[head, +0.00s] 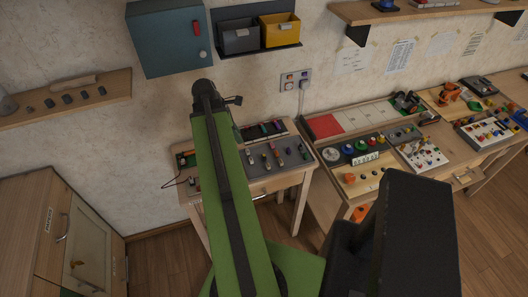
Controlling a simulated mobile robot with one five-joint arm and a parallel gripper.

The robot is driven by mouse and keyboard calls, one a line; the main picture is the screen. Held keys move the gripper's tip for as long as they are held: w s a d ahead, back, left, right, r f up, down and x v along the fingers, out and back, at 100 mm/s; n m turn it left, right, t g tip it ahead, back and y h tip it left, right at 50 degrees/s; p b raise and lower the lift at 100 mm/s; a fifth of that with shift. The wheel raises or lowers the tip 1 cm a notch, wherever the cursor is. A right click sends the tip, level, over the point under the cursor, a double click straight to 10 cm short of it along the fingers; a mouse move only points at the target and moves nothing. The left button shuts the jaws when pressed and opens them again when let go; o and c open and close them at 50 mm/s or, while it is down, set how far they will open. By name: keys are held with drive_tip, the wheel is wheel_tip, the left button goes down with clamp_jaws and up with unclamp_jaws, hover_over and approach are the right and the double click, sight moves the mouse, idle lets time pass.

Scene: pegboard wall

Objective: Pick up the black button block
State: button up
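I cannot single out the black button block with certainty. Several small dark blocks (67,98) sit in a row on the wooden wall shelf at left. The table at centre has a grey work surface (292,176) with several small dark and coloured parts, too small to make out. My green arm rises from the bottom and crosses in front of this table's left part, hiding some of it. The dark far end of the arm shows against the wall above the table. My gripper's fingers cannot be made out there, and nothing held is visible.
A teal wall cabinet (170,42) and a rack with a grey bin (240,38) and a yellow bin (280,31) hang above. Workbenches at right carry a white button panel (420,154) and other parts. A wooden cabinet (28,225) stands at left. Floor shows between it and the table.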

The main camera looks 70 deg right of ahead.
drive_tip(key=s+d, duration=0.2)
drive_tip(key=s, duration=0.1)
drive_tip(key=b, duration=1.2)
hover_over(264, 155)
drive_tip(key=w+a, duration=0.1)
drive_tip(key=w, duration=0.1)
drive_tip(key=shift+n, duration=0.3)
drive_tip(key=f, duration=1.1)
drive_tip(key=shift+a, duration=0.2)
drive_tip(key=shift+d+r+g+p, duration=0.1)
drive_tip(key=shift+g+p, duration=0.2)
drive_tip(key=b+x, duration=0.5)
drive_tip(key=shift+s, duration=0.1)
clamp_jaws()
